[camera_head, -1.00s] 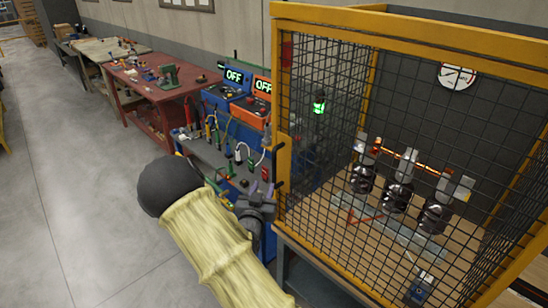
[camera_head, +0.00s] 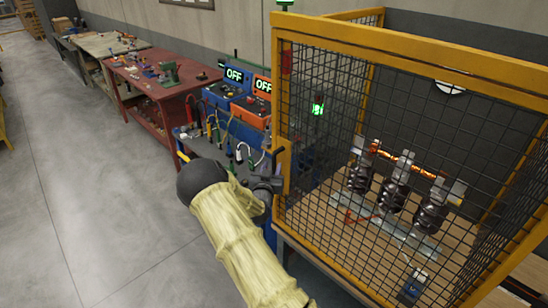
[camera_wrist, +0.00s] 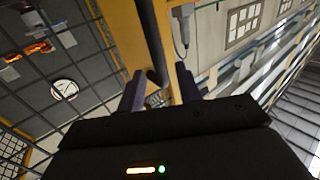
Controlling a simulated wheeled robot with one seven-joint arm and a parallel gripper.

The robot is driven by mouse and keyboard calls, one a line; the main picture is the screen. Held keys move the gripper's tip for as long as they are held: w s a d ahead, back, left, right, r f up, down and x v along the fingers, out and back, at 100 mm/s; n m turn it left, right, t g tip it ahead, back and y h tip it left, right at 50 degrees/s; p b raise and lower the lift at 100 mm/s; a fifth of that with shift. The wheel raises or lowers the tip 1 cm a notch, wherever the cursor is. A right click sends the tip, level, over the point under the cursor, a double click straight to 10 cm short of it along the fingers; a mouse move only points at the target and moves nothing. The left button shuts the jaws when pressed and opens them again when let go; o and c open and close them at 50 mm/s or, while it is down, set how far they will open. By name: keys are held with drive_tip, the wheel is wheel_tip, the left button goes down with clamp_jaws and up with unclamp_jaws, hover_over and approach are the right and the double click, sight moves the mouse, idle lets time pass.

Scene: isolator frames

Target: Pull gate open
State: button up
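The gate is a yellow-framed panel with black wire mesh (camera_head: 345,165) on the front of a cage, and it looks closed. A black handle (camera_wrist: 151,45) stands on its yellow post (camera_wrist: 126,35) in the wrist view. My gripper (camera_wrist: 161,86) is open, with its two dark fingers apart. The handle's lower end shows between the fingertips, nearer the left finger; I cannot tell whether they touch. In the head view my gripper (camera_head: 272,182) is beside the gate's left post (camera_head: 283,120), and the contact area is partly hidden.
Insulators (camera_head: 395,185) stand on a wooden surface inside the cage. A blue bench with cables (camera_head: 225,150) and boxes reading OFF (camera_head: 234,75) stands left of the cage. A red workbench (camera_head: 160,90) is further back. The grey floor (camera_head: 90,200) at left is clear.

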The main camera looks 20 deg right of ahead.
sight(274, 162)
drive_tip(key=shift+p+x, duration=0.8)
drive_tip(key=shift+x, duration=1.55)
drive_tip(key=shift+a, duration=0.1)
drive_tip(key=shift+s, duration=0.1)
clamp_jaws()
